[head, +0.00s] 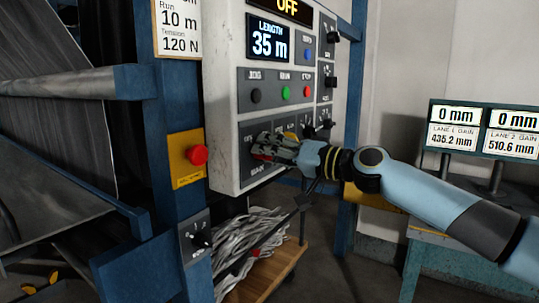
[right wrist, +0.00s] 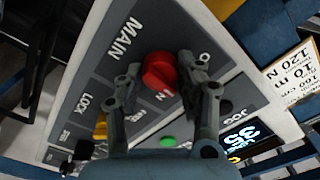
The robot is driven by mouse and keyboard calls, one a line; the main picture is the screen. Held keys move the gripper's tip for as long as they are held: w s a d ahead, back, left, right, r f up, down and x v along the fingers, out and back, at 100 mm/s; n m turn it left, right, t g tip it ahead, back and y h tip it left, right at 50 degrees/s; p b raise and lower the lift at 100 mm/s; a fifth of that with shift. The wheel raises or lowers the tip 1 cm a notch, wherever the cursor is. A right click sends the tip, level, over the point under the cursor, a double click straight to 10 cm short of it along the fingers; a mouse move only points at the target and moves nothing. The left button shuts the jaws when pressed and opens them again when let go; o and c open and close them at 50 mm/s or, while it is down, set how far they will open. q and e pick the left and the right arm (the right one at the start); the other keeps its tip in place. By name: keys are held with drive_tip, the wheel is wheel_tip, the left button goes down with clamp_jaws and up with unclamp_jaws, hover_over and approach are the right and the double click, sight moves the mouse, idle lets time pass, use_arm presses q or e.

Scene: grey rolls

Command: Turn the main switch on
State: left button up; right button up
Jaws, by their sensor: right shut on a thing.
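The main switch is a red rotary knob (right wrist: 160,72) on a dark grey plate marked MAIN, at the lower left of the control panel. In the head view only a bit of its red (head: 261,157) shows behind my fingers. My right gripper (head: 276,149) is at the panel's lower edge, and in the right wrist view its two fingers (right wrist: 160,80) stand on either side of the knob, shut on it. I cannot tell exactly which mark the knob points to. The display at the panel's top (head: 290,8) reads OFF. My left gripper is not in view.
The control panel (head: 226,90) has a 35 m length display (head: 269,45), coloured buttons and other knobs close by. A red stop button on a yellow box (head: 188,158) sits to the left. Below are a wooden cart (head: 265,278) with tangled strips and a blue frame post (head: 175,100).

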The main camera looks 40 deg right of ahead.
drive_tip(key=m, duration=0.4)
drive_tip(key=shift+r+m, duration=0.1)
drive_tip(key=shift+m, duration=0.2)
drive_tip(key=shift+m+p, duration=0.6)
drive_tip(key=shift+m, duration=1.4)
drive_tip(key=o, duration=1.2)
drive_tip(key=shift+c, duration=0.2)
